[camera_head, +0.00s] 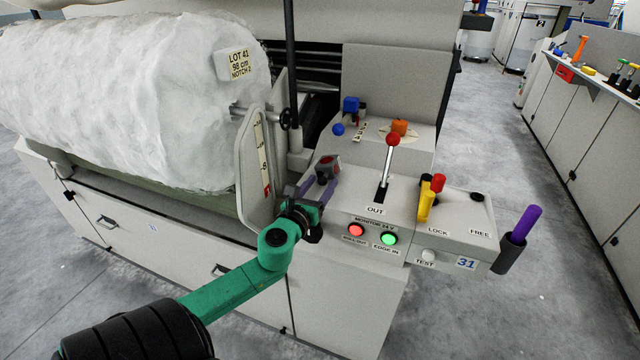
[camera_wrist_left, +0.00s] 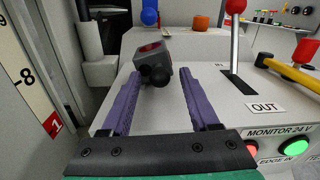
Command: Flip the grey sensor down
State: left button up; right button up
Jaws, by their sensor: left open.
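The grey sensor (camera_head: 328,168) is a small dark grey block with a red face, at the left end of the pale machine panel. In the left wrist view the sensor (camera_wrist_left: 152,64) shows its red window facing up and a round black end facing me. My left gripper (camera_head: 319,185) is open, with its two purple fingers pointing at the sensor. In the wrist view the fingertips (camera_wrist_left: 160,76) lie on either side of the sensor's near end, with gaps visible. Whether they touch it I cannot tell. My right gripper is not in view.
A yellow handle (camera_head: 426,207) is further right. A scale plate (camera_head: 257,165) rises close on the left, beside a large white fibre roll (camera_head: 120,95). Red (camera_head: 357,230) and green (camera_head: 389,239) lamps are lit.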

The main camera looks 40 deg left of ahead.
pick_arm(q)
jog(key=shift+c, duration=0.7)
grip_shut()
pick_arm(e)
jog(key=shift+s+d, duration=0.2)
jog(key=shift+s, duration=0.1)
